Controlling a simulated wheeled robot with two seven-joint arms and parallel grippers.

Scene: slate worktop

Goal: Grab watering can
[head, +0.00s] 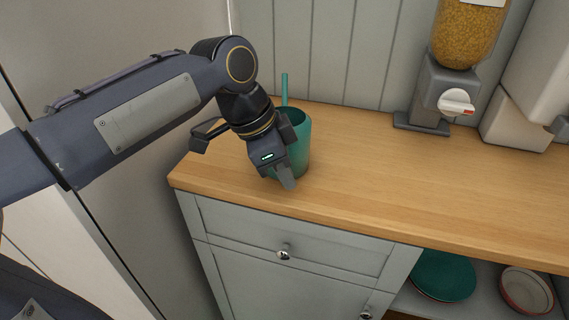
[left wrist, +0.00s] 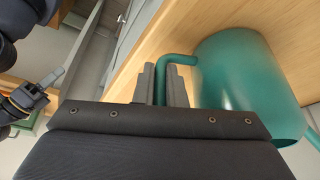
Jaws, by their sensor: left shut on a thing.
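The teal watering can (head: 301,146) stands upright on the wooden worktop near its left end, with its thin spout rising behind. My left gripper (head: 285,180) is at the near side of the can and partly covers it. In the left wrist view the can's body (left wrist: 247,75) fills the right side, and its curved handle passes between my left fingers (left wrist: 164,84), which are shut on it. What looks like my right gripper (left wrist: 36,96) shows small at the left edge of the left wrist view; its jaw state is unclear.
A grain dispenser (head: 432,95) stands at the back of the worktop (head: 400,185), with a white appliance (head: 520,110) to its right. The worktop between can and dispenser is clear. Below are a drawer (head: 300,240) and an open shelf with a teal plate (head: 443,275) and a bowl (head: 527,290).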

